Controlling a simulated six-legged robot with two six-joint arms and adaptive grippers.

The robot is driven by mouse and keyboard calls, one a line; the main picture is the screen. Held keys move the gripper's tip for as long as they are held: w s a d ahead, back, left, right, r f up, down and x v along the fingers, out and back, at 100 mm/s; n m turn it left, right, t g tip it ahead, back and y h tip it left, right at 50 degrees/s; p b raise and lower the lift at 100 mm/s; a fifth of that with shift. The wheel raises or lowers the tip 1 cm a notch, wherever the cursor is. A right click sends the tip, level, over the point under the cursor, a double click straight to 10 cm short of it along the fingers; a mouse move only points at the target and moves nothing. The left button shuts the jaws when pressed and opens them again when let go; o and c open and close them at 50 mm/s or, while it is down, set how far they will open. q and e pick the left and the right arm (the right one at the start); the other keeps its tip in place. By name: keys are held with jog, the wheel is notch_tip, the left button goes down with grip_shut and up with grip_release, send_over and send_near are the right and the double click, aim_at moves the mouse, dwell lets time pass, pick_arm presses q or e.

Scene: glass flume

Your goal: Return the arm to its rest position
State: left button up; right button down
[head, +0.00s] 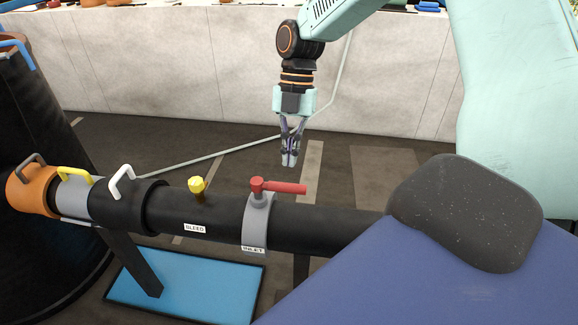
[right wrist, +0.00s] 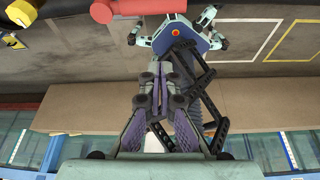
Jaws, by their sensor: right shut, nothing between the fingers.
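My right gripper (head: 289,160) hangs from the mint-green right arm in the upper middle of the head view, fingers pointing down. Its fingertips are together with nothing between them. It appears above and a little right of the red lever handle (head: 285,188) of the inlet valve, with a visible gap between them in the picture. In the right wrist view the two purple-padded fingers of the right gripper (right wrist: 160,70) reach up to the middle and hold nothing. My left gripper is not in view.
A black pipe (head: 321,228) runs across the front, with a yellow bleed knob (head: 197,185), a grey inlet collar (head: 256,222) and an orange end ring (head: 31,190). A blue tray (head: 205,285) lies below. A pale wall (head: 170,60) stands behind; the floor between is mostly clear.

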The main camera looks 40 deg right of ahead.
jog(key=s+a+f+m+h+b, duration=0.1)
jog(key=s+a+f+m, duration=0.4)
jog(key=f, duration=0.4)
jog(key=s+a+f+m+b, duration=0.15)
jog(key=a+f+m, duration=0.35)
jog(key=f, duration=0.5)
jog(key=s+a+f+m+t+h+b, duration=0.1)
jog(key=s+f+m, duration=0.4)
jog(key=s+m, duration=0.3)
jog(key=s+a+f+m+t+h+b, duration=0.1)
jog(key=s+a+f+m, duration=0.1)
jog(key=s+f+m, duration=0.2)
jog(key=s+m, duration=0.3)
jog(key=s, duration=0.4)
jog(key=shift+f+m, duration=0.4)
